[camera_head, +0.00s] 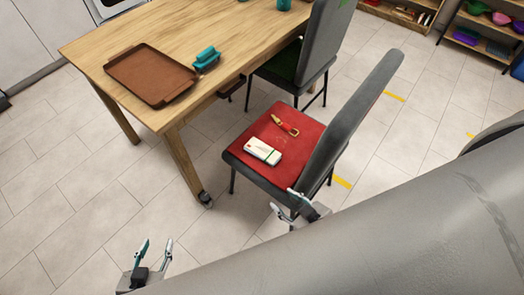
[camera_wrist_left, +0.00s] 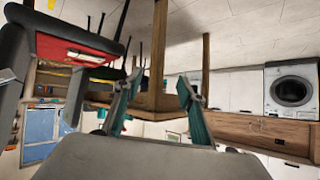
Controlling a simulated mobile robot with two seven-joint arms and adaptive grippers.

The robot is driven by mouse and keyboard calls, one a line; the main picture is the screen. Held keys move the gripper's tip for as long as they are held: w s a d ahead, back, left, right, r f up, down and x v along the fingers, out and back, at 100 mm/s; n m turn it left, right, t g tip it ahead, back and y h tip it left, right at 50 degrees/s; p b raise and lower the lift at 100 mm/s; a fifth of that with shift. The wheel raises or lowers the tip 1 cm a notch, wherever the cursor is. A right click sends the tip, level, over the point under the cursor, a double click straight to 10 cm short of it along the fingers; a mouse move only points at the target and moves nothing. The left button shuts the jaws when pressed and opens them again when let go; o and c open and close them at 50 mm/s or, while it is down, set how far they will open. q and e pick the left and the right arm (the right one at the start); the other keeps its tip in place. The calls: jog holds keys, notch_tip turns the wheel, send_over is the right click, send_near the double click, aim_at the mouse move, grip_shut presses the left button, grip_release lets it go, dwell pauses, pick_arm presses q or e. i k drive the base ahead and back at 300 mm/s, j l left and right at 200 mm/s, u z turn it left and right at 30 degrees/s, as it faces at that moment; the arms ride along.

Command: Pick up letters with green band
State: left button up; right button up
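A white bundle of letters (camera_head: 262,151) with a thin dark green band lies flat on the red seat (camera_head: 250,137) of the nearer chair. My left gripper (camera_head: 154,254) is open and empty above the floor at lower left, well apart from the letters. Its spread fingers also show in the left wrist view (camera_wrist_left: 157,98).
The chair's grey backrest (camera_head: 352,115) rises on the right of the seat. A wooden table (camera_head: 220,30) with a brown tray (camera_head: 150,75) and teal item (camera_head: 206,58) stands behind. Floor at left is clear.

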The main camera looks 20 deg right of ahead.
aim_at(254, 146)
jog(key=k+l+z, duration=0.1)
jog(key=z, duration=0.15)
jog(key=i+l+z, duration=0.5)
jog(key=l, duration=0.2)
jog(key=k, duration=0.05)
